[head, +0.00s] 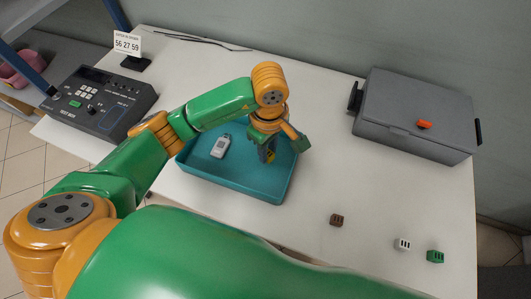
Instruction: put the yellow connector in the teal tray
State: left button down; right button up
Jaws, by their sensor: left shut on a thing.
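My left gripper (268,155) points down over the teal tray (245,187), inside its outline near the right side. It is shut on the yellow connector (271,156), of which only a small yellow patch shows between the dark fingers. I cannot tell whether the connector touches the tray floor. A white device with a small screen (220,146) lies in the left part of the tray. My right gripper is not in view.
Brown (337,219), white (403,244) and green (436,256) connectors lie on the white table at right. A grey case (415,115) with an orange latch stands at back right. A test box (98,103) and number sign (127,43) stand at left.

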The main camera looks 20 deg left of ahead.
pick_arm(q)
notch_tip(320, 180, down, 3)
jog(key=shift+w+a+r+p, duration=0.1)
jog(key=shift+a+p, duration=0.05)
jog(key=shift+p, duration=0.35)
jog(key=shift+f, duration=0.55)
jog(key=c, duration=1.1)
grip_release()
jog(key=shift+b, duration=0.3)
jog(key=shift+c, duration=0.2)
jog(key=o, duration=0.4)
jog(key=shift+o, duration=0.2)
jog(key=shift+w+r, duration=0.1)
jog(key=shift+r, duration=0.4)
notch_tip(320, 180, up, 12)
jog(key=shift+f+p, duration=0.25)
jog(key=shift+p, duration=0.1)
